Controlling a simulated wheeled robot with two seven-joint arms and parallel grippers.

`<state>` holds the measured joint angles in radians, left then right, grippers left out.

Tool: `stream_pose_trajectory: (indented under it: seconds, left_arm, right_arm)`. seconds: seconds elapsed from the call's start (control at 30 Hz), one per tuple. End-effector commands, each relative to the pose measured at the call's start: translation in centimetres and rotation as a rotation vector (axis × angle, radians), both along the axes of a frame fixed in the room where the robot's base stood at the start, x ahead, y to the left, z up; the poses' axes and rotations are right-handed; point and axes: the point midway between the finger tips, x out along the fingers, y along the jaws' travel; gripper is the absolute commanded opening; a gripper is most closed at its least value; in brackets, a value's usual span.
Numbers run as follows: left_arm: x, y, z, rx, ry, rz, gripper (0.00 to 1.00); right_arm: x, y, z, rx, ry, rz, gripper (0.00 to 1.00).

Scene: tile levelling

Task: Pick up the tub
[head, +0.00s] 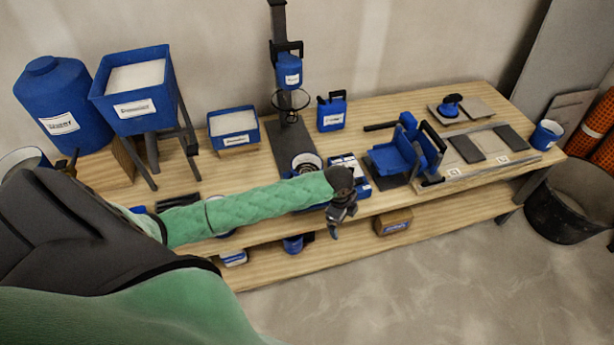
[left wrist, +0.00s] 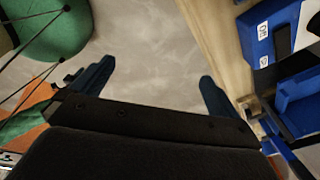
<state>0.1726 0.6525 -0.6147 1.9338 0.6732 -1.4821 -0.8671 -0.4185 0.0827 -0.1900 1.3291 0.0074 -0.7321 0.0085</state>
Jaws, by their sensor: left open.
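My left gripper (head: 341,212) hangs in front of the bench's front edge, fingers pointing down. In the left wrist view its two fingers (left wrist: 155,78) are apart, with only bare floor between them. Several things could be the tub. A small blue tub with a white label (head: 546,135) stands upright at the bench's right end, far from my gripper. A blue open box with white contents (head: 235,128) stands at the back left of the bench. A large black tub (head: 572,204) stands on the floor at the right. My right gripper is not seen.
The wooden bench (head: 470,105) has a lower shelf holding a cardboard box (head: 394,221). A blue machine (head: 404,152) and a tile board (head: 480,150) stand on the right half. A mixer stand (head: 289,75) and blue hopper (head: 135,90) are further left. Floor in front is clear.

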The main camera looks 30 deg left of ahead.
Motion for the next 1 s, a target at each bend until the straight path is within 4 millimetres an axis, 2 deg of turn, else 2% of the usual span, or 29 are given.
stream_pose_trajectory:
  seconds: [0.03,0.27,0.4,0.5,0.6,0.77,0.93,1.0]
  left_arm:
    - [1.5,1.7,0.2,0.024,0.002,-0.033,1.00]
    - [6.4,8.8,1.2,0.093,0.034,-0.176,1.00]
    - [9.2,14.0,2.5,0.128,0.055,-0.238,1.00]
    - [10.7,17.3,3.6,0.145,0.068,-0.269,1.00]
    - [11.7,19.9,4.6,0.156,0.075,-0.289,1.00]
    - [12.5,22.0,5.3,0.161,0.082,-0.304,1.00]
    - [12.5,22.2,4.5,0.161,0.086,-0.308,1.00]
    - [12.5,22.1,3.8,0.160,0.085,-0.308,1.00]
  right_arm:
    - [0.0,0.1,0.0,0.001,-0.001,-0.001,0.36]
    - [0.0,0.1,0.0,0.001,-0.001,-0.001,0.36]
    - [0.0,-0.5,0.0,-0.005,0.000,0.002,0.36]
    - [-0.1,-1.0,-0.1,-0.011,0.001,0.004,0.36]
    - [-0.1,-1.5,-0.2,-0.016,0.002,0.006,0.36]
    - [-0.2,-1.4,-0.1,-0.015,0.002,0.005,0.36]
    - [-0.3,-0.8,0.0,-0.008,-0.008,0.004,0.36]
    - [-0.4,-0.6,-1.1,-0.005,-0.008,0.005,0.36]
